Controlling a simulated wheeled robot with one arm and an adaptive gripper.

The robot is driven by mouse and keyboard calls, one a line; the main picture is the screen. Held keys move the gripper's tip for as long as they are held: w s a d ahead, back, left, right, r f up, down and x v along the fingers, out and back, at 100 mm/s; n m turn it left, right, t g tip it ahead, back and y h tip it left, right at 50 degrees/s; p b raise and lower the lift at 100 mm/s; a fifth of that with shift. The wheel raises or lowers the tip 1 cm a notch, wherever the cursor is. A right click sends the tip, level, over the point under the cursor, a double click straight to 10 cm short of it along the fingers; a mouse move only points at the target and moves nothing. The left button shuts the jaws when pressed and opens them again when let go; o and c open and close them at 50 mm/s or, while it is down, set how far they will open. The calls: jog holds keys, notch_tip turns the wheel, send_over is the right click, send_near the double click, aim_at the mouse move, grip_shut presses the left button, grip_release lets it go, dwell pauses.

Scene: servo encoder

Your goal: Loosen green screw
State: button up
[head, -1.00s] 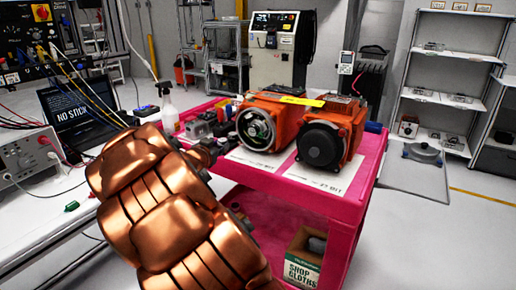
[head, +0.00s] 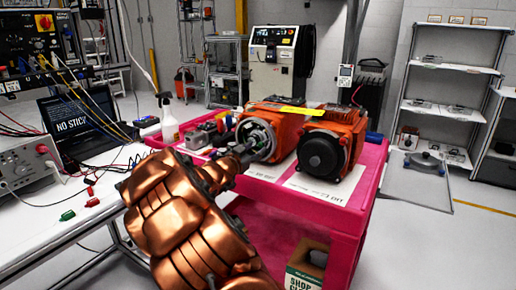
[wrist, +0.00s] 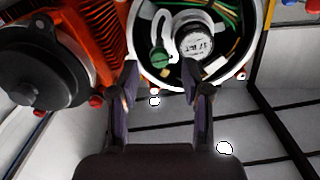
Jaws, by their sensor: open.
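The green screw (wrist: 160,57) shows in the wrist view inside the round white-rimmed opening of an orange servo motor, left of a black-and-white encoder (wrist: 194,45). My gripper (wrist: 163,78) is open, with its two dark fingers spread just below the screw in the picture and nothing between them. In the head view my gripper (head: 245,152) is at the open face of the left orange motor (head: 284,124). The screw is too small to make out in the head view. I cannot tell whether a finger touches the motor's rim.
A second orange motor with a black round cap (head: 322,155) stands close on the right. Both sit on a pink cart (head: 340,208). A spray bottle (head: 169,120) and small parts stand behind my arm. A white bench (head: 60,205) is at left.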

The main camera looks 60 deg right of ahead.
aim_at(261, 145)
jog(key=shift+d, duration=1.2)
grip_shut()
